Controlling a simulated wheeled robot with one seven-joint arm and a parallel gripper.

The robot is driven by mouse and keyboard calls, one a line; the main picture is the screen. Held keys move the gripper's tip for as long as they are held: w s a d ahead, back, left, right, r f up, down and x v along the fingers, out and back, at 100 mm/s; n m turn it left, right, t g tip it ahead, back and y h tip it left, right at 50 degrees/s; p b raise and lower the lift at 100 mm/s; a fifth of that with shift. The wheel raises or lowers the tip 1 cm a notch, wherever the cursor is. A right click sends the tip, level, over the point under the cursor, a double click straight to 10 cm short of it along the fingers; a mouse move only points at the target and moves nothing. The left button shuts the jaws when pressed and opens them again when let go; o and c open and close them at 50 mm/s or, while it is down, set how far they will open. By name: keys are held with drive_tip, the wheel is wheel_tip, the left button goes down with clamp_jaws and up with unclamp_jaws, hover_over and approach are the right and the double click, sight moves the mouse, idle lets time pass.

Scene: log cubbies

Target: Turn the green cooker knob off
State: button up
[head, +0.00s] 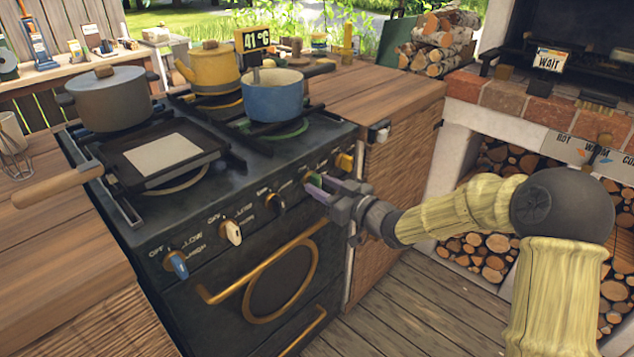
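The cooker (140,240) is black, with a row of coloured knobs on its sloped front panel. The green knob (314,181) is second from the right in that row and mostly hidden by my gripper. My gripper (320,186) is at the green knob, with its purple-tipped fingers around or right beside it. I cannot tell whether the fingers press on it. The knob's pointing direction and its markings are hidden.
Blue (177,264), white (231,232), black (275,204) and yellow (344,162) knobs share the panel. A gold oven handle (262,265) juts out below. A blue pot (273,97), yellow kettle (214,72), grey pot (110,100) and square pan (190,137) stand on the hob.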

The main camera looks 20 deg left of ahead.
drive_tip(key=shift+d, duration=0.1)
drive_tip(key=v, duration=0.7)
drive_tip(key=shift+p, duration=0.45)
drive_tip(key=p+v, duration=0.2)
drive_tip(key=v, duration=1.5)
drive_tip(key=shift+s+p, duration=0.15)
drive_tip(key=shift+p, duration=0.2)
drive_tip(key=shift+d, duration=0.1)
